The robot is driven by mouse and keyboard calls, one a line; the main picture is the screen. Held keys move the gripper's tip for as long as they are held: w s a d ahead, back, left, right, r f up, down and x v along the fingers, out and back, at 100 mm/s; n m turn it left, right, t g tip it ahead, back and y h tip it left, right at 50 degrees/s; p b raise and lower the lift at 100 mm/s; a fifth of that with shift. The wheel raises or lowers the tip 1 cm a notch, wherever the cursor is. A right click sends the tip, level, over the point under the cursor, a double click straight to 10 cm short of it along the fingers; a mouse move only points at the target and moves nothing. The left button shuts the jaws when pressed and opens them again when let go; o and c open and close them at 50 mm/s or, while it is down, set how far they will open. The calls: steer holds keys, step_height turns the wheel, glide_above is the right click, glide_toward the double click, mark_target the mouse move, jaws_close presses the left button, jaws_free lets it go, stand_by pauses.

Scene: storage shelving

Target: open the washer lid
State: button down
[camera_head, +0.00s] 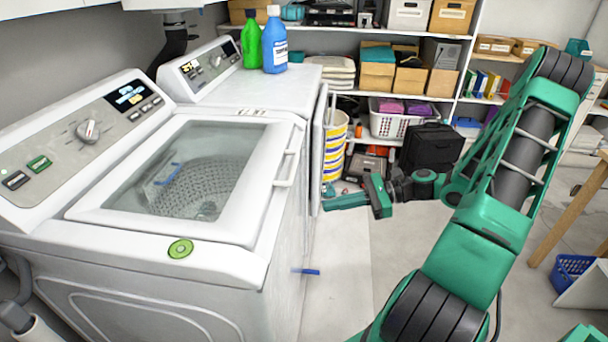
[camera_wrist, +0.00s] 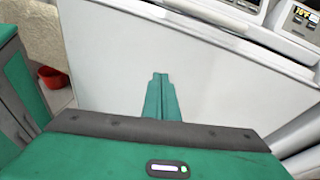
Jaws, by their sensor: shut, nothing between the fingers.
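The washer (camera_head: 150,305) is a white top-loader on the left in the head view. Its lid (camera_head: 195,165) is a glass pane in a white frame, lying flat and closed, with the drum visible through it. A white bar handle (camera_head: 290,157) runs along the lid's right edge. My gripper (camera_head: 326,193) is to the right of the washer, beyond the front edge, apart from the handle in the head view. Its green fingers are together and empty. In the wrist view the fingers (camera_wrist: 160,90) point at a white panel (camera_wrist: 130,45); the handle cannot be made out there.
A second white machine (camera_head: 255,90) stands behind, with a green bottle (camera_head: 251,40) and a blue bottle (camera_head: 274,42) on top. Shelves with boxes and a black case (camera_head: 432,146) are at the back.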

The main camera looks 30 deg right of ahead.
steer(key=w+d+r+m+t+y, duration=0.1)
steer(key=w+d+r+m+t, duration=0.1)
steer(key=d+r+m+t, duration=0.15)
steer(key=w+a+r, duration=0.3)
steer(key=w+a, duration=0.3)
steer(key=a, duration=0.2)
steer(key=shift+a+r+t, duration=0.15)
steer(key=shift+r+t, duration=0.15)
steer(key=shift+t, duration=0.15)
steer(key=shift+w, duration=0.1)
